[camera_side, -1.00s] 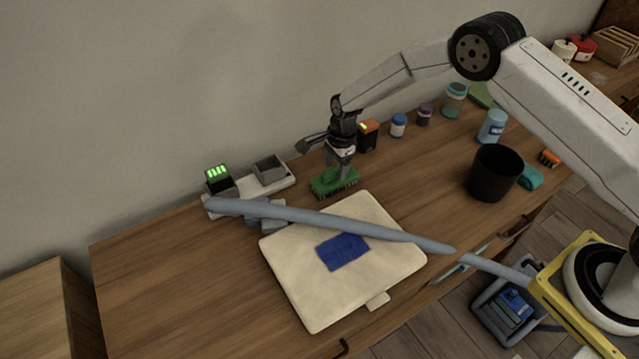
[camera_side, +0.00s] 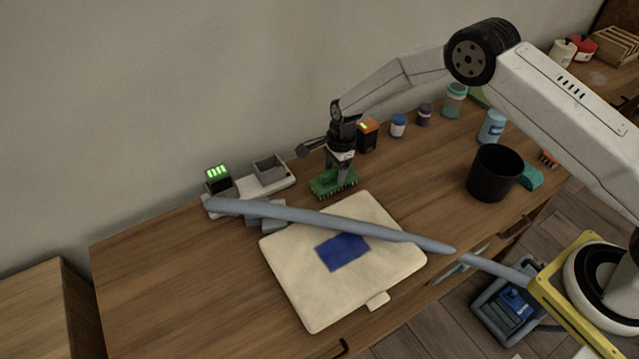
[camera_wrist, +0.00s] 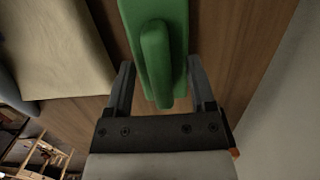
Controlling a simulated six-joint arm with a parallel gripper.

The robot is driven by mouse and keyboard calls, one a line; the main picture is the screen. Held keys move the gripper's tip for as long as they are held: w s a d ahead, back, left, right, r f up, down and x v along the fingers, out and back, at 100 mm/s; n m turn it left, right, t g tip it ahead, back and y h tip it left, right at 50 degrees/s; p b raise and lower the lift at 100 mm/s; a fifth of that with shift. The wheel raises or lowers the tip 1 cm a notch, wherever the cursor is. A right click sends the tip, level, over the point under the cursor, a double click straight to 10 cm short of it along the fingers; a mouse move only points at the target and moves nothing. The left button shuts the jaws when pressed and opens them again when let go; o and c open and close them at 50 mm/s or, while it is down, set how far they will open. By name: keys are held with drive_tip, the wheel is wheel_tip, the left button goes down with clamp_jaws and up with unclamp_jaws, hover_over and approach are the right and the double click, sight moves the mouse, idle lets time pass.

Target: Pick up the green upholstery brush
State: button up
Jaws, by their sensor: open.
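The green upholstery brush (camera_side: 333,182) lies bristles down on the wooden desk, between the white tray unit and the cream cushion. My gripper (camera_side: 342,175) is right above it, pointing down, with its fingers at the brush. In the wrist view, the green brush (camera_wrist: 157,50) with its raised handle ridge lies between the two fingers of my open gripper (camera_wrist: 160,85). A gap shows on each side of the handle, so the fingers straddle it without closing on it.
A cream cushion (camera_side: 310,285) with a blue patch lies in front, crossed by a grey vacuum tube (camera_side: 310,216). A white tray unit (camera_side: 245,190) stands left. An orange-black box (camera_side: 367,135) stands close behind on the right. A black cup (camera_side: 493,175) stands farther right.

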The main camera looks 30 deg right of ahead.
drive_tip(key=shift+f, duration=0.2)
idle(0.3)
clamp_jaws()
